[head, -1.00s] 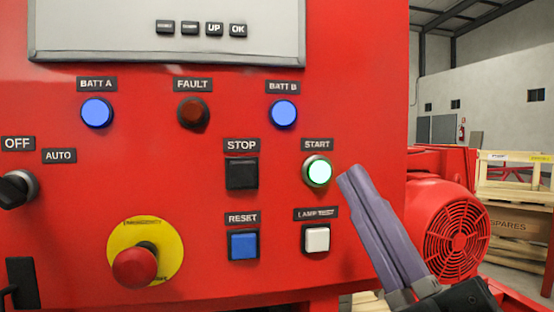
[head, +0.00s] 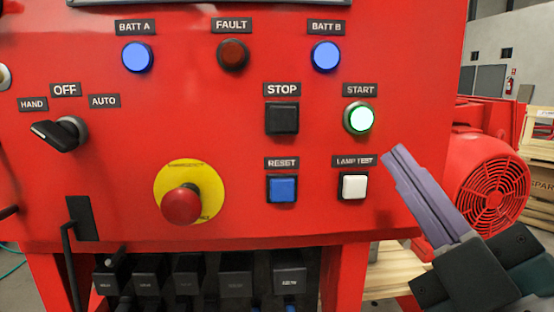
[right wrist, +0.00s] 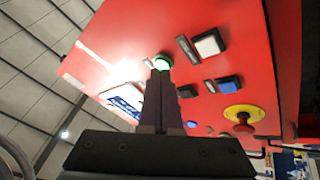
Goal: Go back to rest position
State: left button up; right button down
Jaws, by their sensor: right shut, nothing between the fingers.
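My right gripper (head: 398,160) is in front of the lower right of the red control panel (head: 240,130). Its purple-grey fingers are closed together and empty, pointing up and left, just right of the white LAMP TEST button (head: 354,186). The green START button (head: 359,118) is lit, above and left of the fingertips. In the right wrist view the closed fingers (right wrist: 158,75) overlap the lower edge of the START button (right wrist: 163,62); I cannot tell whether they touch. My left gripper is not in view.
The panel also holds a black STOP button (head: 282,118), a blue RESET button (head: 282,188), a red emergency stop (head: 182,205) and a black selector (head: 60,134). A red motor with a fan grille (head: 492,198) stands right of the panel. Wooden crates (head: 540,150) are behind it.

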jog(key=s+d+f+m+g+h+p, duration=0.35)
jog(key=f+m+g, duration=0.25)
jog(key=f+g, duration=0.35)
jog(key=s+d+f+m+g+p, duration=0.1)
jog(key=s+f+m+g, duration=0.1)
jog(key=s+g, duration=0.5)
jog(key=s+d+f+m+g+p, duration=0.1)
jog(key=s+f+m+g+p, duration=0.15)
jog(key=s, duration=0.75)
notch_tip(320, 180, up, 38)
jog(key=p, duration=3.6)
jog(key=shift+s+a+p, duration=0.2)
jog(key=shift+p, duration=0.2)
jog(key=shift+n, duration=0.25)
